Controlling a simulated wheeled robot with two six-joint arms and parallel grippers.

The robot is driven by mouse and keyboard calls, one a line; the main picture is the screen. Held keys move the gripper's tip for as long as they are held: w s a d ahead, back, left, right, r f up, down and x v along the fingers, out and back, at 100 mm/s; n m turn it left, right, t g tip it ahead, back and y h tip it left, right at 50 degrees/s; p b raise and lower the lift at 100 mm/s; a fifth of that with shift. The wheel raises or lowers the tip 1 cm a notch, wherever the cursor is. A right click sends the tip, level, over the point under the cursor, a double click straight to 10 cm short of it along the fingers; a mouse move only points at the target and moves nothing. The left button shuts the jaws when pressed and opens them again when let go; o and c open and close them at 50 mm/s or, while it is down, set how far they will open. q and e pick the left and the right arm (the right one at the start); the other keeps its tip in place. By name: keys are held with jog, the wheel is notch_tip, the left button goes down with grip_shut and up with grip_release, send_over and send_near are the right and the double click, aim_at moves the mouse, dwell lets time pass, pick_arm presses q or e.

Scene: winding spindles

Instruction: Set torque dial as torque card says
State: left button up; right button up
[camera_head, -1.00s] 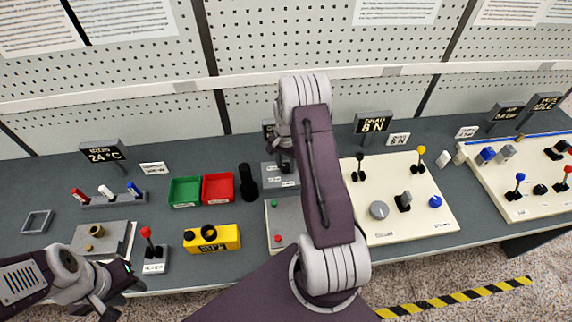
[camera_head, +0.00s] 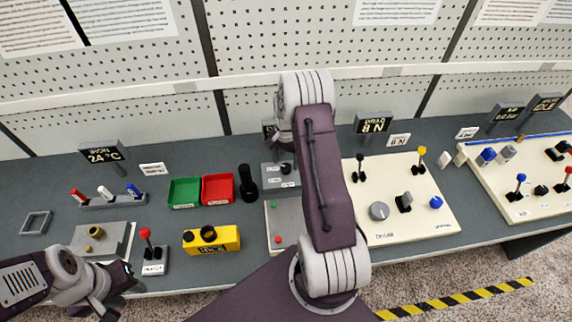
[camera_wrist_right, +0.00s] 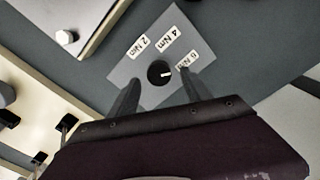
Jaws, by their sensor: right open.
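The torque dial (camera_head: 286,168) is a black round knob on a small grey plate (camera_head: 269,181). In the right wrist view the knob (camera_wrist_right: 159,73) shows a white mark pointing right, towards the side of the 6 Nm label (camera_wrist_right: 187,61). The 2 Nm label (camera_wrist_right: 139,46) and 4 Nm label (camera_wrist_right: 169,38) are further round the plate. My right gripper (camera_wrist_right: 160,77) is open, its fingers apart on either side of the knob in that view, apparently clear above it. I cannot pick out a readable torque card. My left gripper (camera_head: 128,279) is at the lower left, away from the dial.
A black cylinder (camera_head: 247,183) stands left of the dial plate, beside red (camera_head: 218,202) and green (camera_head: 184,203) trays. A yellow box (camera_head: 222,239) is in front. A cream panel with knobs and levers (camera_head: 400,225) lies right of my right arm, which hides part of the bench.

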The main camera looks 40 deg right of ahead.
aim_at(286, 166)
notch_tip(286, 166, up, 7)
jog(key=shift+b, duration=0.35)
jog(key=a+r+n+t, duration=0.1)
jog(key=a+r+n, duration=0.35)
jog(key=a, duration=0.75)
jog(key=s+a+f+n, duration=0.1)
jog(key=s+a+n, duration=0.2)
jog(key=s, duration=0.5)
jog(key=s+a+f+n, duration=0.2)
jog(key=s+a+n, duration=0.2)
jog(key=s, duration=0.3)
jog(key=shift+s+a, duration=0.35)
jog(key=shift+a, duration=0.05)
